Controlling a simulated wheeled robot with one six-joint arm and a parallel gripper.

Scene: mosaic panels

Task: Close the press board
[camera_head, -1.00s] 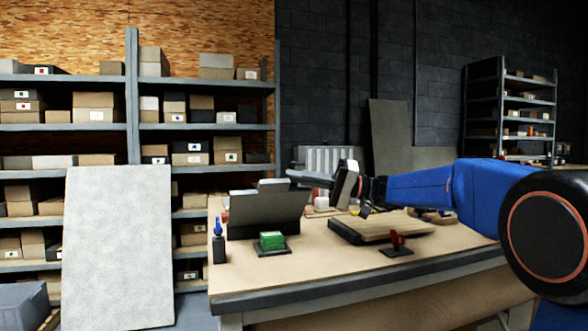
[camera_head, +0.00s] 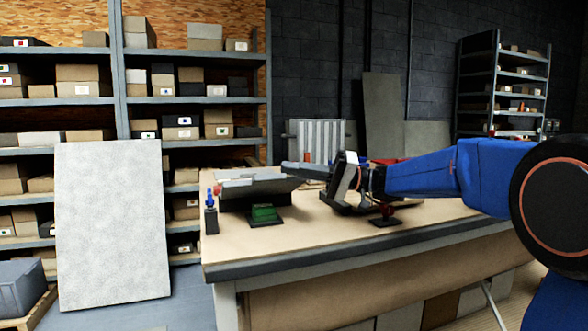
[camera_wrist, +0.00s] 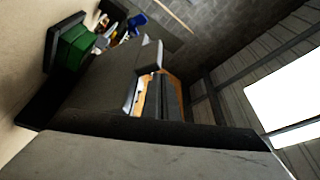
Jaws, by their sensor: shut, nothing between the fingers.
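The press board (camera_head: 246,190) stands at the left of the workbench. Its dark panel is partly raised, with pale pieces along its upper edge. My gripper (camera_head: 288,166) is shut and empty at the panel's upper right edge. I cannot tell whether it touches the panel. In the wrist view the dark panel (camera_wrist: 98,82) stands tilted, with pale pieces beyond it. A large grey surface fills the bottom of that view, and the fingertips cannot be made out there.
A green block on a black base (camera_head: 265,213) is in front of the press board. A blue-topped holder (camera_head: 211,217) is at its left. The workbench front (camera_head: 300,240) is clear.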

